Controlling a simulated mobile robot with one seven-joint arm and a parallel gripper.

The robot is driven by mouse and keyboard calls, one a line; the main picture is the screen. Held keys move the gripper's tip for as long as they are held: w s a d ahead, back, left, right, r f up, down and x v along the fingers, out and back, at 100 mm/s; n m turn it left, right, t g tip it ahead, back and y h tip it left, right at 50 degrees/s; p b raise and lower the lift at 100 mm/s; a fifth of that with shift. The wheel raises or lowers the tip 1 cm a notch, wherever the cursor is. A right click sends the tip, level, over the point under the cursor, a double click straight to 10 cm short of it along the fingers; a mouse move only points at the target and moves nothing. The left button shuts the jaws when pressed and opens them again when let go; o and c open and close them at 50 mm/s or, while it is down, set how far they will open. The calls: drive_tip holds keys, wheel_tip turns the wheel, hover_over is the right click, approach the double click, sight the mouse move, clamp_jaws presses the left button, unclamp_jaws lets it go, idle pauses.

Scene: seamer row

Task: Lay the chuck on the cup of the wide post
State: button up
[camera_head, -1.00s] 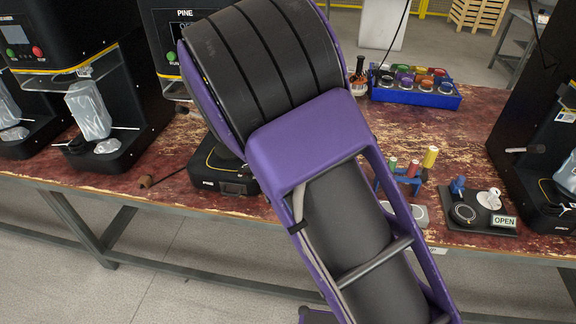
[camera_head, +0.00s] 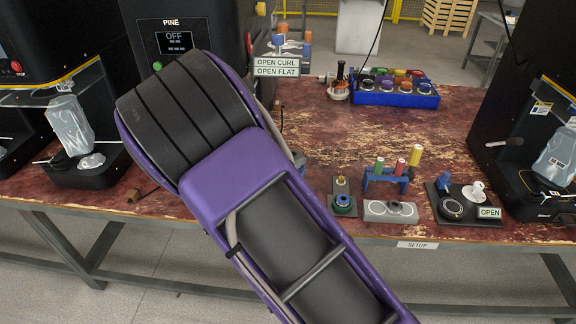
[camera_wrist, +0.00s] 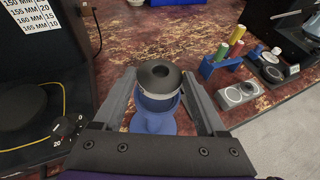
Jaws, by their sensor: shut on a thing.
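In the wrist view the chuck (camera_wrist: 158,77), a dark round piece with a hole in its middle and a pale rim, sits between the fingers of my gripper (camera_wrist: 162,88). The gripper is shut on it. Directly below the chuck a blue cup-topped post (camera_wrist: 152,122) with a flared foot shows. I cannot tell whether this is the wide post, nor whether the chuck touches the cup or hangs just above it. In the head view my own arm hides the gripper, chuck and post.
A black machine with a dial (camera_wrist: 66,125) stands close left in the wrist view. To the right are a grey two-ring block (camera_wrist: 238,95) and a blue rack (camera_wrist: 218,66) with colored pins. A blue tray (camera_head: 395,98) of colored pots stands behind. Red-brown tabletop between is clear.

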wheel_tip(320, 180, down, 2)
drive_tip(key=shift+f, duration=0.15)
drive_tip(key=shift+f+b, duration=0.6)
drive_tip(key=shift+b, duration=0.1)
drive_tip(key=o, duration=1.6)
drive_tip(key=shift+s+f, duration=0.1)
